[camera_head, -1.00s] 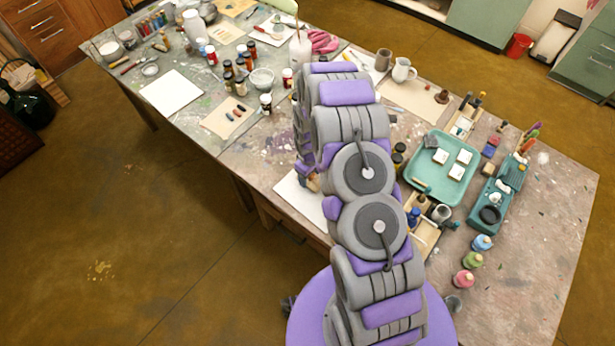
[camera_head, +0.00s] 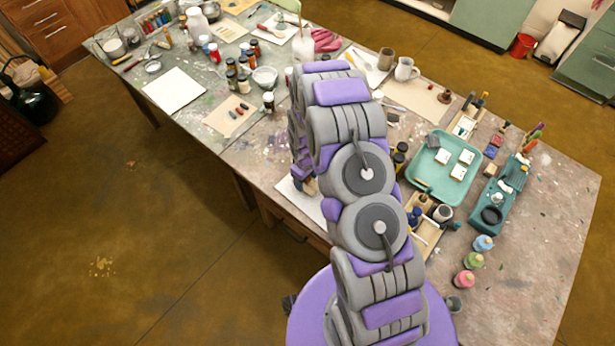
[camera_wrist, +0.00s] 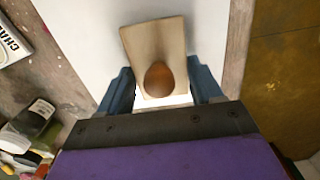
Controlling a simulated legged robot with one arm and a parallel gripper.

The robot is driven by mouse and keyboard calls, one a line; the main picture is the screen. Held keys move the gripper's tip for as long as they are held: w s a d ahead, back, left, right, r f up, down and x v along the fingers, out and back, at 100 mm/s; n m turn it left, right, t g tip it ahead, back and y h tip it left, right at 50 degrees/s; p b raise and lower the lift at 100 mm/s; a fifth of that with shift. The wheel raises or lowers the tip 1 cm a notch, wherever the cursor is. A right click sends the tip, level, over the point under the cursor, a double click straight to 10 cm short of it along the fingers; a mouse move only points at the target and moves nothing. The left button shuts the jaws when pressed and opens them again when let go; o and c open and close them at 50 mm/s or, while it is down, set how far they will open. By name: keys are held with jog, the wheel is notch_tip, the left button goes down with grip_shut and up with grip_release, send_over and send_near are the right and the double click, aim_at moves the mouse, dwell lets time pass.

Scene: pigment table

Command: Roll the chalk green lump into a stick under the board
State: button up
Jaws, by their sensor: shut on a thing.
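The pale wooden board (camera_wrist: 153,42) with a round brown knob (camera_wrist: 159,79) is in the wrist view, above a white sheet (camera_wrist: 85,40). My gripper (camera_wrist: 158,68) has one blue finger on each side of the board's near end and is shut on the board. I cannot tell whether the fingers press on the knob or on the board's edges. No chalk green lump shows in the wrist view; the board hides what is under it. In the head view my arm covers most of the gripper, and part of the white sheet (camera_head: 302,203) shows beside it.
A box lettered "CHA" (camera_wrist: 12,45) and bottles (camera_wrist: 30,125) lie left of the sheet in the wrist view. The floor (camera_wrist: 280,80) shows on the right. In the head view a teal tray (camera_head: 474,187) and paint bottles (camera_head: 473,261) stand right of my arm.

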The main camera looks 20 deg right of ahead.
jog(key=shift+s+a+f, duration=0.1)
jog(key=shift+s+a, duration=0.3)
jog(key=shift+a, duration=0.2)
jog(key=shift+s+a, duration=0.1)
jog(key=shift+s+a, duration=0.3)
jog(key=shift+a, duration=0.1)
jog(key=shift+w+d, duration=0.4)
jog(key=shift+d, duration=0.2)
jog(key=shift+w+d, duration=0.4)
jog(key=shift+d, duration=0.2)
jog(key=shift+d, duration=0.1)
jog(key=shift+w+d, duration=0.8)
jog(key=shift+d, duration=0.25)
jog(key=shift+s+a, duration=0.5)
jog(key=shift+a, duration=0.2)
jog(key=shift+a, duration=0.1)
jog(key=shift+s+a, duration=0.3)
jog(key=shift+a, duration=0.1)
